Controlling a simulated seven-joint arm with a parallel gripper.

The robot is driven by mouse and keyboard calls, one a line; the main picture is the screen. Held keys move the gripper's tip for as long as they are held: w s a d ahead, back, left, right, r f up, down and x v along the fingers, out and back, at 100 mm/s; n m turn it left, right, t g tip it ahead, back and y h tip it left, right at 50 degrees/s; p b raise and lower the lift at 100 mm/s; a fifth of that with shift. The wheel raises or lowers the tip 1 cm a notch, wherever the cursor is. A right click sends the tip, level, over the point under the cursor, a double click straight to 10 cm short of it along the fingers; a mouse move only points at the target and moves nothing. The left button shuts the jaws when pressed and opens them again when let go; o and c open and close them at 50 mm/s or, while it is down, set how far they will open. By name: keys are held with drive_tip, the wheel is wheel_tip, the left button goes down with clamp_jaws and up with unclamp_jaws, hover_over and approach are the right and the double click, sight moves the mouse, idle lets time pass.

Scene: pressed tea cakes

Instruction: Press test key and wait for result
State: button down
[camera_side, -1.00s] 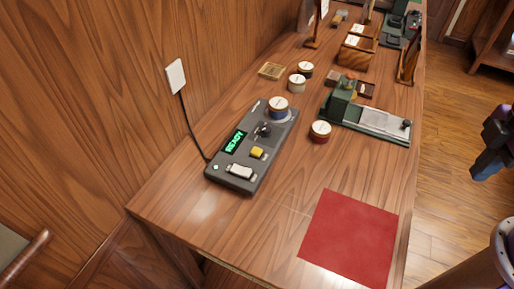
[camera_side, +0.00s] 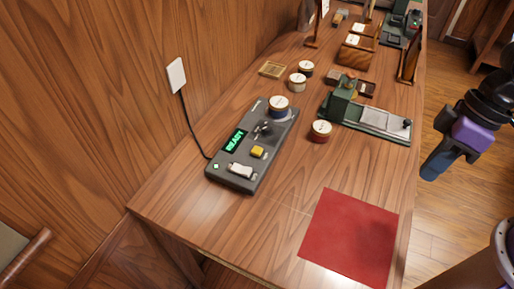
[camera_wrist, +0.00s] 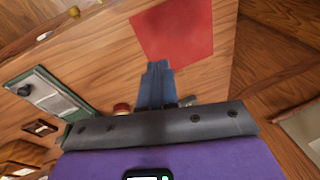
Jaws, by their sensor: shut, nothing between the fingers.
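A grey test device (camera_side: 250,150) lies on the wooden table in the side view. Its green display (camera_side: 236,140) reads READY. A yellow key (camera_side: 258,152) sits on its top face, with a white switch-like part (camera_side: 240,170) at its near end. A round tin with a blue band (camera_side: 279,106) stands at its far end. My gripper (camera_side: 430,172) is off the table's right edge, away from the device. In the wrist view its blue fingers (camera_wrist: 155,68) are together and empty, pointing toward the red mat.
A red mat (camera_side: 350,235) lies at the table's near right. A red-sided tin (camera_side: 320,131) and a green press (camera_side: 365,120) stand right of the device. A cord runs from the device to a wall plate (camera_side: 176,75). More tins and wooden stands are farther back.

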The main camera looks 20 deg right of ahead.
drive_tip(key=w+a+m+t+y, duration=0.1)
drive_tip(key=w+a+m+y, duration=0.1)
drive_tip(key=w+a+m, duration=0.5)
drive_tip(key=w+a+m+t+y, duration=0.2)
drive_tip(key=w+a+m, duration=0.25)
drive_tip(key=a, duration=0.45)
drive_tip(key=m+t+h, duration=0.3)
drive_tip(key=m+t, duration=0.3)
drive_tip(key=m, duration=1.2)
hover_over(259, 153)
drive_tip(key=shift+w+d+f, duration=0.1)
drive_tip(key=shift+f, duration=0.75)
drive_tip(key=shift+n, duration=0.25)
drive_tip(key=shift+f, duration=4.4)
drive_tip(key=shift+f, duration=0.2)
drive_tip(key=shift+f, duration=0.25)
